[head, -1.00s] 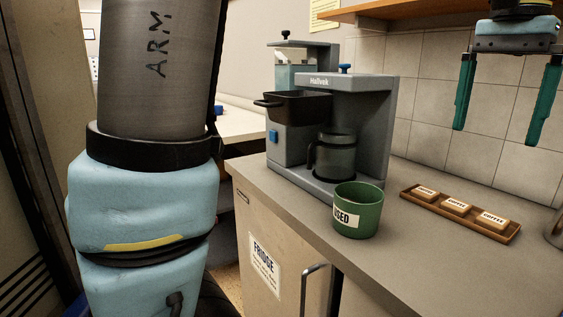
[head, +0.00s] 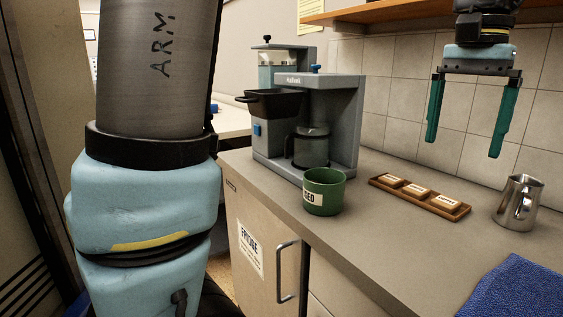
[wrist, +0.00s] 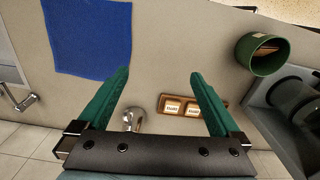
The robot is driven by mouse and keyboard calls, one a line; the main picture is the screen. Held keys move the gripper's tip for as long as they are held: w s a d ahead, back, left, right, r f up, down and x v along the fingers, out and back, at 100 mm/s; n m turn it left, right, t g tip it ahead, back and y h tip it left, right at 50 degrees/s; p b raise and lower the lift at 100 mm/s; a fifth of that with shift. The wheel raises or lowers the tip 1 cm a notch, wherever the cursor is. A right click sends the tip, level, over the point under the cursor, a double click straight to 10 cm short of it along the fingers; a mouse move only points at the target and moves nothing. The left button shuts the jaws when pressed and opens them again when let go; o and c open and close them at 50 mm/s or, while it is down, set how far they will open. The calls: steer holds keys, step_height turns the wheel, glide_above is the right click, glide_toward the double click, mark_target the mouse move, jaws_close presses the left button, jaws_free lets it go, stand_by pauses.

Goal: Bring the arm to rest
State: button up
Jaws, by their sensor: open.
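My gripper (head: 465,145) hangs in the air at the upper right of the head view, its two green fingers apart and pointing down. Nothing is between them. In the wrist view, my gripper (wrist: 160,72) is open above the counter (wrist: 175,45), with bare counter showing between the fingertips. My gripper is above and behind the wooden tray of labelled blocks (head: 452,214), clear of it.
A coffee machine (head: 345,115) stands on the counter, with a green mug (head: 336,195) in front. A metal jug (head: 520,195) and a blue cloth (head: 520,290) are at right. A wooden shelf (head: 400,10) is at the top. A fridge front (head: 250,235) is below the counter.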

steer(key=w+a+f+n+p, duration=0.1)
steer(key=w+a+f+n, duration=0.2)
steer(key=w+a+f, duration=0.5)
steer(key=w+a+f+n+p, duration=0.15)
steer(key=w+a+f, duration=0.3)
steer(key=a, duration=0.55)
steer(key=s+a+f+n, duration=0.1)
steer(key=a+f, duration=0.3)
steer(key=a, duration=0.4)
steer(key=s+a+f+n+t, duration=0.1)
steer(key=s+a+f+n, duration=0.1)
steer(key=a+f+n, duration=0.2)
steer(key=a+f, duration=0.1)
steer(key=a, duration=0.2)
steer(key=shift+a, duration=0.4)
